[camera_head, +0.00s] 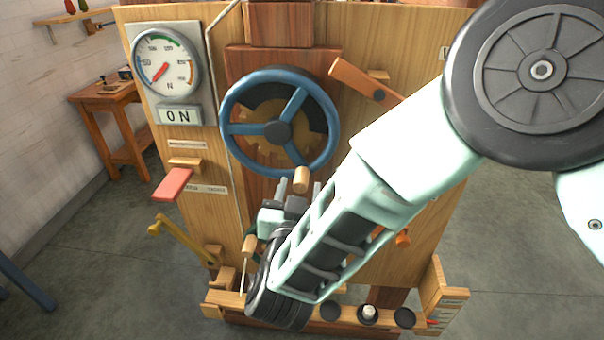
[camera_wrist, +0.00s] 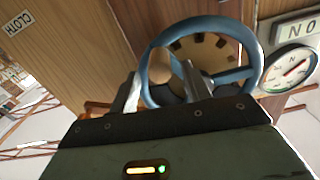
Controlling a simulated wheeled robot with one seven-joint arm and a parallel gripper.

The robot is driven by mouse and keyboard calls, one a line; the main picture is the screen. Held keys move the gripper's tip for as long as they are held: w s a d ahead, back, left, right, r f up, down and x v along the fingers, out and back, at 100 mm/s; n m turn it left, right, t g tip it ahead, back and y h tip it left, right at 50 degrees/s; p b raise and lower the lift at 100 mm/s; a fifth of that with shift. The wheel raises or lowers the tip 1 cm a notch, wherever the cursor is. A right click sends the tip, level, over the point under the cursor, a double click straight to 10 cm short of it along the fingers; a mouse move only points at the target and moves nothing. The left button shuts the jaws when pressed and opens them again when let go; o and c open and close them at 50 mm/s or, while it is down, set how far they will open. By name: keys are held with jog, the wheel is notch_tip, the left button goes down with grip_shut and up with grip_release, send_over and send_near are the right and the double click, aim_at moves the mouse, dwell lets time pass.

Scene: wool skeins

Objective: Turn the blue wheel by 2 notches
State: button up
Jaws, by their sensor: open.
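The blue wheel (camera_head: 232,101) stands upright on the wooden panel. It has a dark hub (camera_head: 277,132), blue spokes and a toothed wooden disc behind it. A pale wooden knob (camera_head: 301,180) sticks out at the bottom of its rim. My gripper (camera_head: 299,188) is open just below the wheel, its fingers to either side of the knob. In the wrist view the wheel rim (camera_wrist: 205,22) rises behind my fingers (camera_wrist: 165,85), and the knob (camera_wrist: 161,62) shows between them. I cannot tell whether either finger touches it.
A red paddle (camera_head: 173,184) and yellow lever (camera_head: 182,240) project at left. My arm covers the panel's lower right.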

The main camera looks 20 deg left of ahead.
jog(key=shift+x, duration=1.15)
grip_shut()
